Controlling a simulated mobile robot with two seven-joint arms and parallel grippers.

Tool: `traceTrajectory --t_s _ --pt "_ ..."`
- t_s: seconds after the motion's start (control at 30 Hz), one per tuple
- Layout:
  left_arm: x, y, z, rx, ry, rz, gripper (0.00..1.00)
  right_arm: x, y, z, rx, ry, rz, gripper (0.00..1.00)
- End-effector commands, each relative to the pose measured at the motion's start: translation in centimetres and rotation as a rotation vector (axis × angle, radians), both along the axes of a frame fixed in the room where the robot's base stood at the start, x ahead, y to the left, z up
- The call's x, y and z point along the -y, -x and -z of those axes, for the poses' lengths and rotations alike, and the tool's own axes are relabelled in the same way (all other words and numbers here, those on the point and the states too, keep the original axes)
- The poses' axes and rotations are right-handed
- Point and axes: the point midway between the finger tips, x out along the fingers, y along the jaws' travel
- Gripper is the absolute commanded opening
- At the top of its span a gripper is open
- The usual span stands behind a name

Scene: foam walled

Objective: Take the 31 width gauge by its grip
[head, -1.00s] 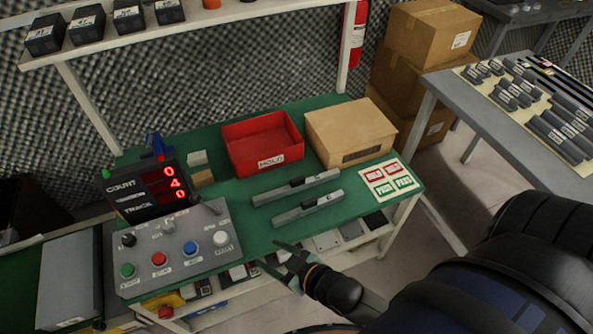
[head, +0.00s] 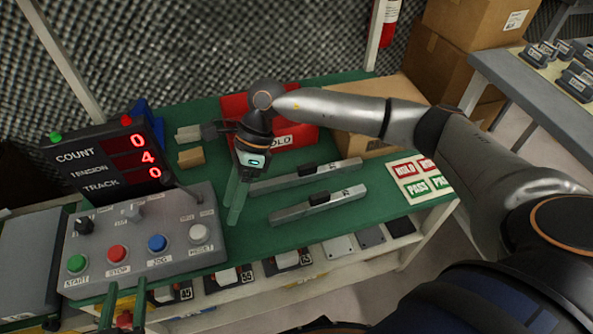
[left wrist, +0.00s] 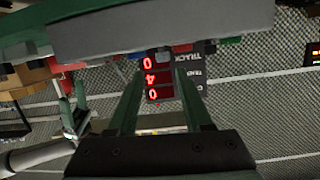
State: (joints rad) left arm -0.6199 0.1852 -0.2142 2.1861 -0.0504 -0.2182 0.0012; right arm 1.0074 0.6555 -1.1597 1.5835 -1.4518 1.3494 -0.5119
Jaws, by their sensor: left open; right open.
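Two grey bar gauges lie side by side on the green bench, each with a black grip block at its middle: a rear bar (head: 335,171) and a front bar (head: 343,202). Their small end marks are too small to read, so I cannot tell which is 31. My right gripper (head: 237,214) is open, pointing down by the left ends of the bars; its fingers overlap the rear bar's end in the picture. My left gripper (head: 124,298) is open and empty at the bottom left, below the control panel; its fingers also show in the left wrist view (left wrist: 158,85).
The control panel (head: 140,255) and red-digit display (head: 110,160) stand at the left. A red bin (head: 300,140) and a cardboard box (head: 350,146) are behind the bars. A pass/hold card (head: 420,178) lies at the right. Numbered blocks (head: 228,277) sit on the lower shelf.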

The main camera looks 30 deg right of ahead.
Motion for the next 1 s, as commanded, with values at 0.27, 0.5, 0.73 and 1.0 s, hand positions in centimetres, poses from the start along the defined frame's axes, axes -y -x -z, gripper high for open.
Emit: traceTrajectory --t_s 0.27,0.5,0.73,1.0 --pt "0.4 -0.6 0.6 0.096 0.001 0.015 0.50 15.8 -5.9 -0.2 0.184 0.579 -0.083 0.62" --pt "0.5 -0.9 -0.7 0.156 0.003 0.022 0.50 19.8 -6.6 -0.8 0.196 0.717 -0.079 0.62" --pt "0.7 -1.2 -5.1 0.337 0.003 0.043 0.50 20.3 -6.4 3.1 0.193 0.715 -0.080 0.62" --pt "0.9 -1.0 -8.2 0.463 0.003 0.060 0.50 20.6 -6.4 5.5 0.196 0.712 -0.079 0.62"
